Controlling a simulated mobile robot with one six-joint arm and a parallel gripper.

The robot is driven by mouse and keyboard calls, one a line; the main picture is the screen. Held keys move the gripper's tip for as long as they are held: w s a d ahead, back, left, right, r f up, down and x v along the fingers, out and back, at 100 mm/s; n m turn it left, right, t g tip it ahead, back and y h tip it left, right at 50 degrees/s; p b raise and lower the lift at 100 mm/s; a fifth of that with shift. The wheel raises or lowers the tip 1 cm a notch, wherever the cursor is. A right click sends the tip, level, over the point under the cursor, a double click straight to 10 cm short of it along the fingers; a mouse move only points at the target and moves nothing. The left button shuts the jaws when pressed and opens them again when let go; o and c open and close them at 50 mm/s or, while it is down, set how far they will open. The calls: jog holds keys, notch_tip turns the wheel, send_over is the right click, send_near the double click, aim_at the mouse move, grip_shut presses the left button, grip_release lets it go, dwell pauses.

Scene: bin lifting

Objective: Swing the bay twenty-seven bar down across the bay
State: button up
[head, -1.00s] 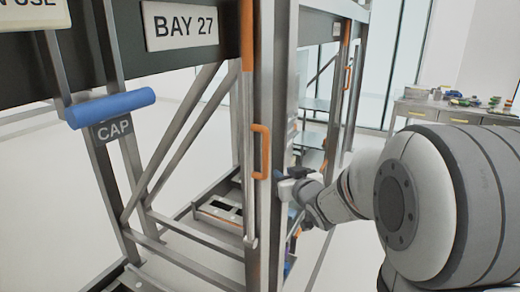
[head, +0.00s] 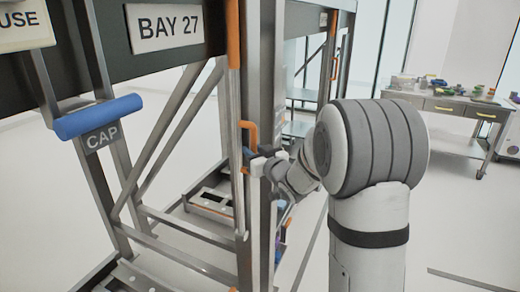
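The bay twenty-seven bar (head: 236,95) stands upright along the front post, right of the "BAY 27" sign (head: 167,27). Its upper part is orange and the rest is grey. An orange handle (head: 250,124) sticks out from its right side at mid-height. My gripper (head: 254,157), small and partly blue-tipped, is at the lower end of this handle, reaching in from the right. I cannot tell whether it touches the handle or whether its fingers are open, as they are too small in this view.
A blue padded roller (head: 98,116) above a "CAP" label juts out at the left. Another upright with an orange handle (head: 335,68) stands farther back. A workbench (head: 446,101) with several small items is at the right. The floor between is mostly clear.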

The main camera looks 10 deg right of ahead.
grip_shut()
dwell(0.3)
